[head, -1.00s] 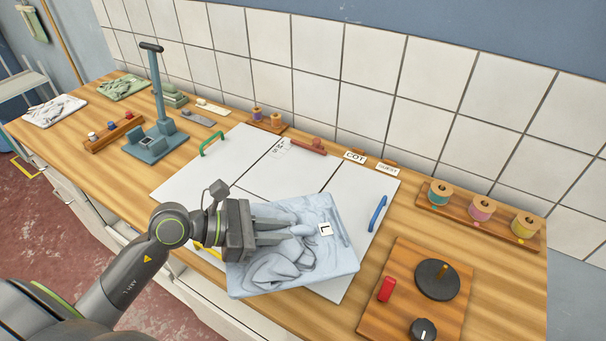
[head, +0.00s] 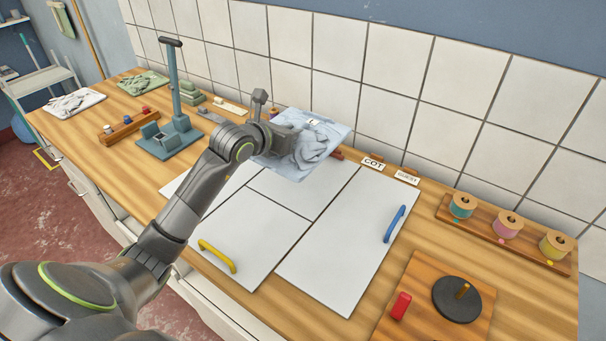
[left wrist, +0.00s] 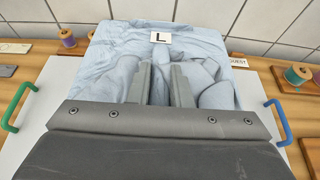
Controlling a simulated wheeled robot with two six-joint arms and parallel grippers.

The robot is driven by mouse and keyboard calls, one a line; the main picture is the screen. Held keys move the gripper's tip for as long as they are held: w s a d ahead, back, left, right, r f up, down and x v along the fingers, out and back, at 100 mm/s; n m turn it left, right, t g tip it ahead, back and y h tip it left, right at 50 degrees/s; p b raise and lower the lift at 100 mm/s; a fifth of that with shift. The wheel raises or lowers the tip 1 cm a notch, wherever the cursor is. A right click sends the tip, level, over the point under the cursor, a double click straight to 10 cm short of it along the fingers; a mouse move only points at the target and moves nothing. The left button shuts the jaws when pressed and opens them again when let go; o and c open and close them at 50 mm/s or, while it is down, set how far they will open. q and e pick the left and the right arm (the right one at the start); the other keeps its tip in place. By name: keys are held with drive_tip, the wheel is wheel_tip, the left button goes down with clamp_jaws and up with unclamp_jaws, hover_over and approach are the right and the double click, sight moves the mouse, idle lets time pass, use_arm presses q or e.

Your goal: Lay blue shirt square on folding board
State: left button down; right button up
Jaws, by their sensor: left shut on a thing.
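The light blue shirt (head: 318,146) is a rumpled, roughly rectangular piece with a white "L" tag, over the far part of the folding board near the tiled wall. It also shows in the left wrist view (left wrist: 205,50), tag at its far edge. My left gripper (head: 292,137) is shut on the shirt; its fingers (left wrist: 167,85) press into the folds. The white folding board (head: 325,245) has several panels, and its near and right parts are bare. I cannot tell whether the shirt touches it. My right gripper is not in view.
The board has a yellow handle (head: 217,256) and a blue handle (head: 394,224). A spool rack (head: 505,232) and a wooden base with a black disc (head: 456,299) stand at right. A teal stand (head: 170,135) and other folded clothes (head: 75,103) are at left.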

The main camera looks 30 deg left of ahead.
use_arm(q)
wheel_tip(320, 180, down, 13)
drive_tip(key=shift+f+p, duration=0.15)
drive_tip(key=shift+p, duration=0.7)
drive_tip(key=shift+w+d+p, duration=0.15)
drive_tip(key=shift+w+p, duration=0.1)
drive_tip(key=shift+w, duration=0.65)
drive_tip(key=shift+w+d+p, duration=0.1)
drive_tip(key=shift+w+p, duration=0.15)
drive_tip(key=shift+w, duration=0.6)
drive_tip(key=shift+w+f, duration=0.15)
drive_tip(key=shift+w, duration=0.1)
drive_tip(key=shift+f, duration=0.45)
drive_tip(key=c, duration=1.8)
unclamp_jaws()
drive_tip(key=shift+f, duration=0.2)
drive_tip(key=o, duration=0.5)
drive_tip(key=shift+s, duration=0.1)
drive_tip(key=shift+r, duration=0.1)
